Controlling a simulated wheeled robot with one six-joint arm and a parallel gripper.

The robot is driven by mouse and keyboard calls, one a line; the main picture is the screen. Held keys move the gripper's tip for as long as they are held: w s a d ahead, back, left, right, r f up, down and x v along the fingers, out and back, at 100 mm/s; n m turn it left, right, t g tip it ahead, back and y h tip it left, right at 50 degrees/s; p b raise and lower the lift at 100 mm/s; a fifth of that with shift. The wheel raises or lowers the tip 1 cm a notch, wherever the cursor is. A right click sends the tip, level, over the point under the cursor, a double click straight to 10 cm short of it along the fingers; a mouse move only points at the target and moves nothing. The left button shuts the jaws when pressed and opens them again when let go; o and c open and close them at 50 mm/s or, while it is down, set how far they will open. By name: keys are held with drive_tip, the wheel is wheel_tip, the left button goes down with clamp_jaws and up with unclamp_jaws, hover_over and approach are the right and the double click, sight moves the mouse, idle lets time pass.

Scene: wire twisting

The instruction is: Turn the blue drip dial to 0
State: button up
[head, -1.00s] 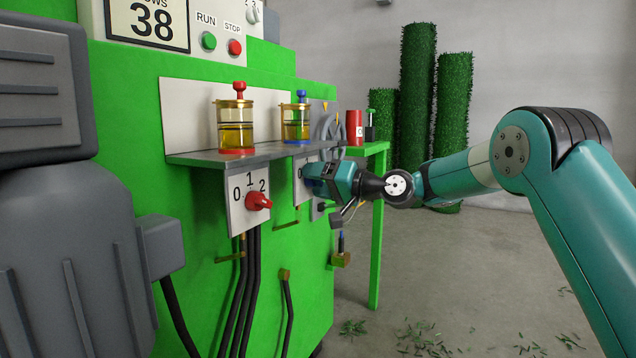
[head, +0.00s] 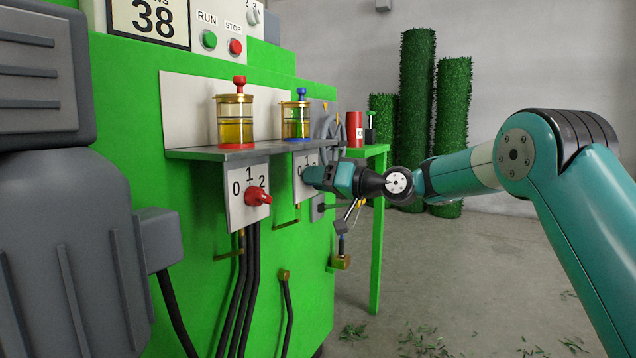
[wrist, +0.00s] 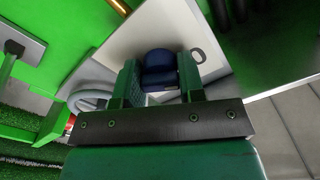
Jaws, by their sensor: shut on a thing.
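The blue drip dial (wrist: 160,68) sits between the two fingers of my gripper (wrist: 160,78) in the wrist view, and the gripper is shut on it. The dial is on a white plate (wrist: 140,32), with a printed 0 beside it on the right in that view. In the head view my gripper (head: 312,177) is at the right-hand plate (head: 299,188) under the shelf and hides the dial. A 0 shows at the left of that plate. The dial's pointing direction is hard to tell.
A red dial (head: 258,196) on its own 0-1-2 plate is to the left. Above, a grey shelf (head: 220,152) holds a red-topped oiler (head: 235,125) and a blue-topped oiler (head: 296,120). A green table (head: 378,150) stands behind the arm. Floor space at right is open.

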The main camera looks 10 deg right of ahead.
drive_tip(key=o, duration=0.9)
drive_tip(key=shift+o, duration=0.2)
drive_tip(key=shift+d, duration=0.1)
drive_tip(key=p+v, duration=0.2)
drive_tip(key=v, duration=1.5)
drive_tip(key=shift+s+p, duration=0.2)
drive_tip(key=shift+p, duration=0.2)
